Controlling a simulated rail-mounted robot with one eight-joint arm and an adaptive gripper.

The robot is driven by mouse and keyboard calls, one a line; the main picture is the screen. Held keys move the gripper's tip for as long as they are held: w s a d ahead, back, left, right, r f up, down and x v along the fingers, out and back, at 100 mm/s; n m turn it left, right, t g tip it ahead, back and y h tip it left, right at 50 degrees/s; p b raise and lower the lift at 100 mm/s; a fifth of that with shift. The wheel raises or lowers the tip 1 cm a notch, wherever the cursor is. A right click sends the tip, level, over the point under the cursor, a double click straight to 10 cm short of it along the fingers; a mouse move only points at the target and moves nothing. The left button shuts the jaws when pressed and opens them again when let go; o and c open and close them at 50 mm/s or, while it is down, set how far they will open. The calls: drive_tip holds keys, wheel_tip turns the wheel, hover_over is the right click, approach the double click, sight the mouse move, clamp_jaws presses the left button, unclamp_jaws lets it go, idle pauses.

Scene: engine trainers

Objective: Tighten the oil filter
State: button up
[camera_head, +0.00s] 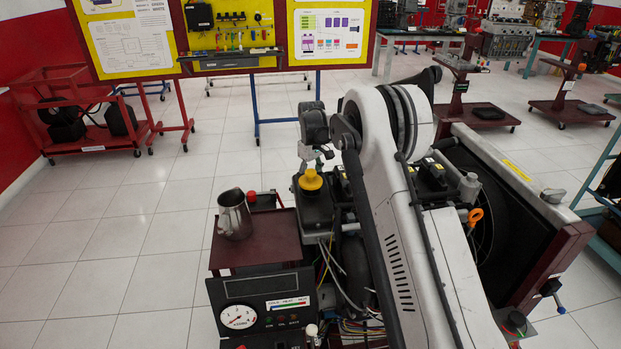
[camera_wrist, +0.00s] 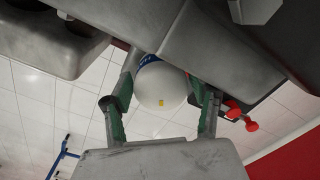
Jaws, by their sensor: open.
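The oil filter (camera_wrist: 160,86) is white and rounded with a blue band at its upper end. In the wrist view it sits under grey engine parts, where its upper end is hidden. My gripper (camera_wrist: 163,78) is open, with one green-grey finger on each side of the filter. The filter lies between the fingers; I cannot tell whether either finger touches it. The head view does not show the filter; the engine and my arm are in the way. There, part of my gripper (camera_head: 318,156) shows beside the yellow cap (camera_head: 311,180) on the engine.
Grey engine castings (camera_wrist: 205,35) crowd above the fingers. Red knobs (camera_wrist: 240,115) are close to the right finger. In the head view, a metal jug (camera_head: 234,216) stands on the dark red stand (camera_head: 257,243) with a gauge panel. Tiled floor (camera_head: 110,250) is clear at left.

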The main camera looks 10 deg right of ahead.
drive_tip(key=shift+c, duration=0.2)
drive_tip(key=c, duration=0.9)
drive_tip(key=shift+o, duration=0.2)
drive_tip(key=shift+m, duration=0.4)
drive_tip(key=shift+f+m+b, duration=0.1)
drive_tip(key=shift+m+b, duration=0.65)
drive_tip(key=shift+m, duration=0.15)
drive_tip(key=shift+a+m+b, duration=0.1)
drive_tip(key=shift+m+b, duration=0.5)
drive_tip(key=shift+m, duration=1)
drive_tip(key=o, duration=0.9)
